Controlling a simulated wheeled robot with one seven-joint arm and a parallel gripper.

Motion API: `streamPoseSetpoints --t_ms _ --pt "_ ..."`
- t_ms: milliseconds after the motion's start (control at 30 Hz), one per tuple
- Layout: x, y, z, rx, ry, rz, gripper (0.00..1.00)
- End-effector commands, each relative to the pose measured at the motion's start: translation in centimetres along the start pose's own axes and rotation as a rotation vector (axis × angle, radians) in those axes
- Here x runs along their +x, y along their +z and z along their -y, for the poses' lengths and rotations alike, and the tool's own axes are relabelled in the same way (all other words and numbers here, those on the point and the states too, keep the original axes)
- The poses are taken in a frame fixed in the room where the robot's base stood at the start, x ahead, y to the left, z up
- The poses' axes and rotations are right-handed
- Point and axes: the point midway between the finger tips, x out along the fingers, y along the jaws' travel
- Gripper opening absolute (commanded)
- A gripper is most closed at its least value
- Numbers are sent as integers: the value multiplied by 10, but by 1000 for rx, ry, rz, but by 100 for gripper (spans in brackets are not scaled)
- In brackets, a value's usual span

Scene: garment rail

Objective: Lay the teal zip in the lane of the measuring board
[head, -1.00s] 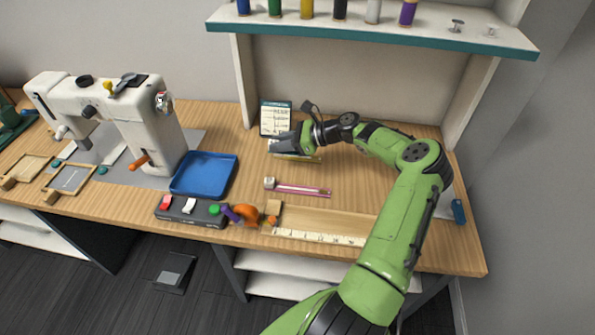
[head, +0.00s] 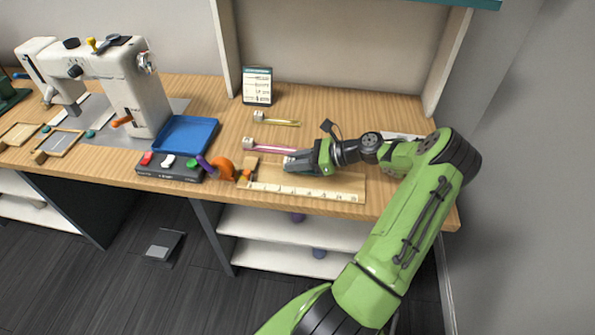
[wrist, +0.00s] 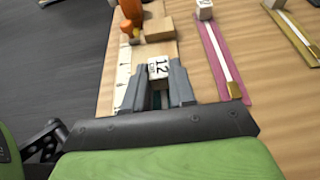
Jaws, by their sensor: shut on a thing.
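My gripper (head: 300,162) is shut on the teal zip, low over the back part of the measuring board (head: 335,197). In the wrist view the jaws (wrist: 155,90) close around the zip, with a sliver of teal (wrist: 157,101) between them and a white end block marked 12 (wrist: 158,68) at the fingertips. Most of the zip is hidden by the gripper. The board's ruler strip (wrist: 122,75) runs along its front edge, left of the jaws in the wrist view. I cannot tell whether the zip touches the board.
A pink zip (head: 272,149) and a yellow zip (head: 282,122) lie behind the board. A wooden block (wrist: 158,29) and an orange clamp-like part (head: 222,167) are at the board's left end. A blue tray (head: 187,134), control box and sewing machine (head: 135,85) stand left.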

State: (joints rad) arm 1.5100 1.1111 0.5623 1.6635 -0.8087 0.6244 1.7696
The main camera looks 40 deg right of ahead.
Motion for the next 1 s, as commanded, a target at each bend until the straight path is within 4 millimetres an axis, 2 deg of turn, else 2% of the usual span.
streamPoseSetpoints --t_ms 33,67,367,400,567,867,1000 --pt "6 -13 0 2 1 1 0" --pt "7 -16 0 1 1 1 0" --pt "7 -16 0 0 1 0 0" --pt "7 -17 0 0 1 -1 26" --pt "7 -17 0 -1 1 -1 50" --pt "6 -14 0 -2 0 -1 50" --pt "-19 -12 1 0 -5 -1 50"
